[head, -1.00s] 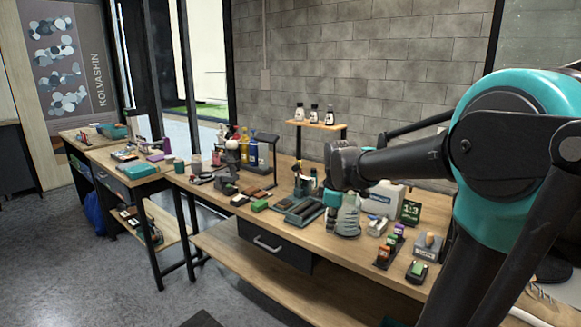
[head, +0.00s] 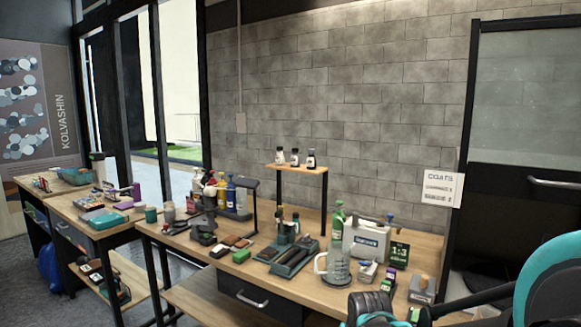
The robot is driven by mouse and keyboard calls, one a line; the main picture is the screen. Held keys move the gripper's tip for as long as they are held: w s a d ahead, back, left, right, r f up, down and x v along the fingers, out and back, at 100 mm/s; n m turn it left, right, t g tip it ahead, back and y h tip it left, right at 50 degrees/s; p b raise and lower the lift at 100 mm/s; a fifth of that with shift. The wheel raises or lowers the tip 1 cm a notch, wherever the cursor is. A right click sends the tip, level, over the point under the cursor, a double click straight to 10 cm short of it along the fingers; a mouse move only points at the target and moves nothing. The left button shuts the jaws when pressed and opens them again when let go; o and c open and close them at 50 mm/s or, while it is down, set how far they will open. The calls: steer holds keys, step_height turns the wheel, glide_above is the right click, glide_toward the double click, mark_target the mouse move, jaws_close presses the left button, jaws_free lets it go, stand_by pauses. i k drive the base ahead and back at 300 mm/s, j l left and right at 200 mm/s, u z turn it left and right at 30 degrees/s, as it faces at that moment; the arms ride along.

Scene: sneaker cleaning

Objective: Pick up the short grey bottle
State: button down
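Several small bottles stand on the workbench and its little shelf. A small greyish bottle (head: 170,212) stands at the bench's left end, beside dark tools; it is too small to be sure of its shape or colour. Three short bottles with dark caps stand in a row on the raised shelf; the middle one (head: 295,158) looks pale. I cannot tell which is the short grey bottle. The dark wrist part of my arm shows at the bottom edge, in front of the bench. My gripper's fingers are below the frame, and nothing held is visible.
A clear jug (head: 338,266), a green bottle (head: 339,220), a white canister (head: 365,240) and a green 1:3 sign (head: 399,254) crowd the bench's right part. A dark tray (head: 294,258) lies in the middle. A black lamp-like stand (head: 252,205) rises near the coloured bottles.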

mark_target(295, 160)
steer(key=i+j+z, duration=0.15)
steer(key=j, duration=0.4)
steer(key=i+j+z, duration=0.2)
steer(key=j, duration=0.3)
steer(key=j+z, duration=0.15)
steer(key=j, duration=0.4)
steer(key=i+j+z, duration=0.2)
steer(key=j, duration=0.4)
steer(key=k, duration=0.05)
